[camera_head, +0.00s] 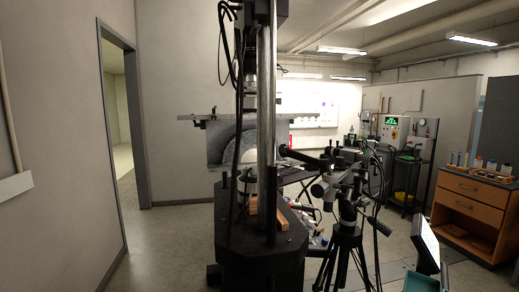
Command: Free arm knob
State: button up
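A black tripod (345,243) stands right of centre, in front of the test machine's right side. Its head carries a cluster of dark and grey clamps and an arm (305,157) that reaches left toward the machine. A rounded grey part (319,189) sits on the left of this cluster. I cannot tell whether it is the arm knob; no knob can be picked out surely at this size. My gripper cannot be made out in this view.
The tall black test machine (262,262) with a steel column (267,120) stands in the middle. Cables hang about the tripod. A wooden drawer cabinet (470,205) and a tilted screen (427,247) are at right. Open floor (170,235) lies at left, by a doorway.

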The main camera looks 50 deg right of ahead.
aim_at(283, 148)
jog(key=u, duration=0.05)
jog(key=i, duration=0.9)
jog(key=z, duration=0.3)
